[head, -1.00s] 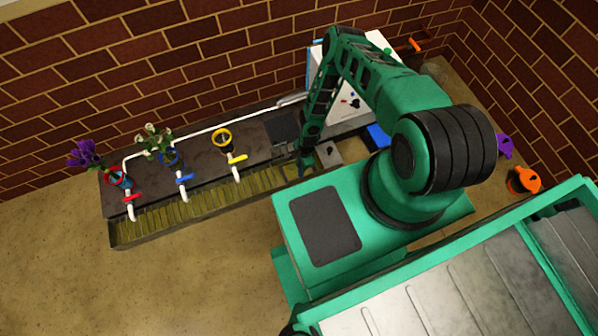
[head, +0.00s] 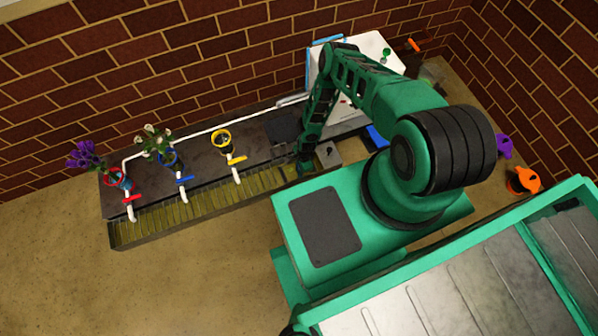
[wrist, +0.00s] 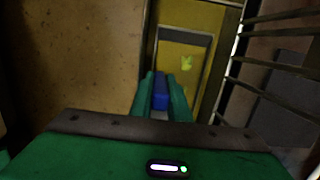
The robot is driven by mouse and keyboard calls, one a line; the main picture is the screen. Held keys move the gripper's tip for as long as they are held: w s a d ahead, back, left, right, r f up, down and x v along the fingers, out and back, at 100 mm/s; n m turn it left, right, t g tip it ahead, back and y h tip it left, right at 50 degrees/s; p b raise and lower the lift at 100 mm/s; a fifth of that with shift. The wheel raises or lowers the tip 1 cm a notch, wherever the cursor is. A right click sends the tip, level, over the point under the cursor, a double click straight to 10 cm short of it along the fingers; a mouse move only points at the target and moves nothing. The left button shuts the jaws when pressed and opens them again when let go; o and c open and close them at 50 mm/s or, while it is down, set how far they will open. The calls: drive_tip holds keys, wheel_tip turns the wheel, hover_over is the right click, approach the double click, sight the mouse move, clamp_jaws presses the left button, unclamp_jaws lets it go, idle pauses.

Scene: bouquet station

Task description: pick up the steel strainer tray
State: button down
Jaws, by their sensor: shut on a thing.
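My gripper (wrist: 160,92) is shut on a blue handle-like piece (wrist: 160,88) in the wrist view. Just beyond the fingers is a grey-rimmed rectangular frame (wrist: 187,35), probably the steel strainer tray, with a yellowish floor and a small light green scrap (wrist: 187,62) inside the rim. I cannot tell whether the blue piece is joined to this frame. In the head view my gripper (head: 304,168) is low at the right end of the long trough (head: 200,212). The tray cannot be made out there behind the arm.
White taps with coloured handles overhang the trough. A grey box (head: 328,153) sits just right of my gripper. Orange (head: 524,180) and purple (head: 504,146) cans stand right.

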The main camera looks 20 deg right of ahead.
drive_tip(key=shift+r, duration=0.1)
wheel_tip(320, 180, up, 28)
idle(2.1)
